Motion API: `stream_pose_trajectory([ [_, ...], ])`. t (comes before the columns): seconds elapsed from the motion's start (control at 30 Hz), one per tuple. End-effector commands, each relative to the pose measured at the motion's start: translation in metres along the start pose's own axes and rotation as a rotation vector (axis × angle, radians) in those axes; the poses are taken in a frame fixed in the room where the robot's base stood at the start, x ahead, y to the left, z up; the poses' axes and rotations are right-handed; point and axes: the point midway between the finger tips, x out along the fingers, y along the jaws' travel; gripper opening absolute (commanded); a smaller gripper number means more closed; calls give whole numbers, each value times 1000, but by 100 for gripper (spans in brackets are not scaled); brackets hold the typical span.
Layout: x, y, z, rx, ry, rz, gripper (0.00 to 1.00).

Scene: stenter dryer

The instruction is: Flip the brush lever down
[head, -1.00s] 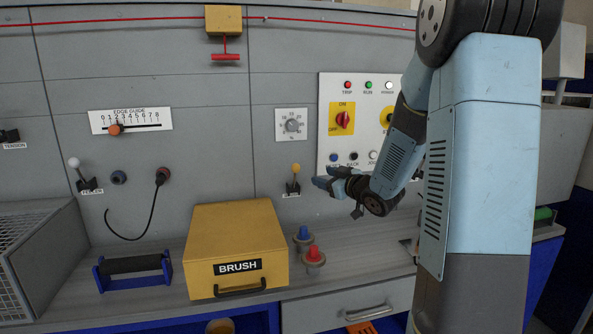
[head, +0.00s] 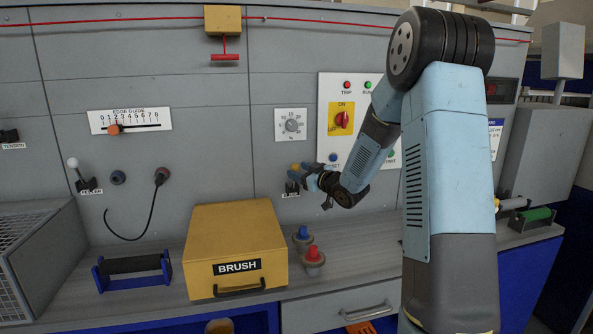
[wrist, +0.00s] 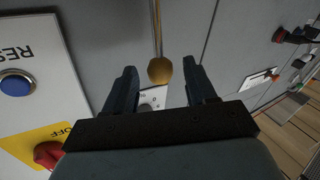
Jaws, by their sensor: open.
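A small lever with a yellow ball knob (head: 296,167) stands on the grey wall panel, its knob upward; its label is too small to read. In the wrist view the yellow knob (wrist: 160,70) and its thin stalk lie between my two fingers, with visible space on both sides. My gripper (head: 302,178) is at the lever in the head view, fingers pointing left and partly hiding its base. In the wrist view my gripper (wrist: 159,82) is open and empty. I cannot tell whether a finger touches the knob.
A control panel (head: 363,92) with a red rotary switch (head: 342,120) is right of the lever. A white-knobbed lever (head: 73,163) is far left. The wall above the lever holds a dial (head: 291,125).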

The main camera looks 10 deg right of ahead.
Motion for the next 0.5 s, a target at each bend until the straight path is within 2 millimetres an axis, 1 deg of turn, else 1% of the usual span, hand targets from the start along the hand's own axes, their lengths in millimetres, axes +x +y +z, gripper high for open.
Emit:
stream_pose_trajectory([
  [0.03, 8, 0, 0, 0, 1, 0, 56],
  [0.2, 24, 0, 0, 0, 1, -1, 56],
  [0.3, 28, 0, 0, 0, 0, 0, 56],
  [0.5, 29, 0, 0, 0, 0, 1, 56],
])
